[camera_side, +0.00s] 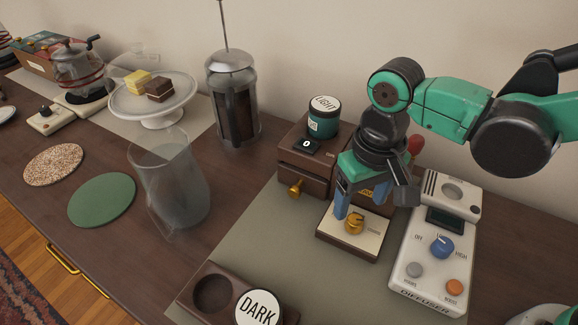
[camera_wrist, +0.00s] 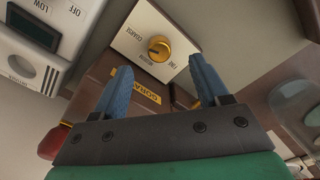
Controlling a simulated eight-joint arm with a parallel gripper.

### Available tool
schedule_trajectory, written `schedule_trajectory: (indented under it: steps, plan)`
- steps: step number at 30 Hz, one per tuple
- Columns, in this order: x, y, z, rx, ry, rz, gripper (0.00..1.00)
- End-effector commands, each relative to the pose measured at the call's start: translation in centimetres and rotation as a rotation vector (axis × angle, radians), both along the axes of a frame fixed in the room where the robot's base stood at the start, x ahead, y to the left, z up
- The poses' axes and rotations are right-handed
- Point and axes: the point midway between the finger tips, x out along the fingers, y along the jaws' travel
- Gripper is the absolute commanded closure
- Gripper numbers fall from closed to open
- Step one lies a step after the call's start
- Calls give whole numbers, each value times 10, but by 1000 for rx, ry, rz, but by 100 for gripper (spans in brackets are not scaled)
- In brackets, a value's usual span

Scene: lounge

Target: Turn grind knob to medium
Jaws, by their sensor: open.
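The grind knob (camera_side: 355,223) is a round gold knob on a cream plate (camera_side: 339,244) with a dark wooden base. In the wrist view the knob (camera_wrist: 159,48) has the words COARSE, MEDIUM and FINE around it. I cannot tell for sure which word it points at. My gripper (camera_side: 362,206) is above the plate, pointing down, with its two blue fingers apart. In the wrist view the gripper (camera_wrist: 159,66) has nothing between its fingertips, and the knob shows just beyond them. I see no clear contact with the knob.
A white diffuser box (camera_side: 420,271) with a blue dial stands close on the right. A brown wooden box (camera_side: 300,168) with a LIGHT jar (camera_side: 323,118) stands behind left. A DARK jar (camera_side: 257,307) sits in front. The mat (camera_side: 285,240) between is clear.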

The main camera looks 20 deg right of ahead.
Motion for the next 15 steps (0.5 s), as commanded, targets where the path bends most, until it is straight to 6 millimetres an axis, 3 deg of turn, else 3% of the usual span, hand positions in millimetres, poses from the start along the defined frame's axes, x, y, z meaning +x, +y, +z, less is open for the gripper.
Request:
schedule_trajectory:
  steps: [9, 15]
  plan:
    - [0, 0, -36, 1, -2, -1, 32]
    - [0, -1, -43, 1, -3, -1, 32]
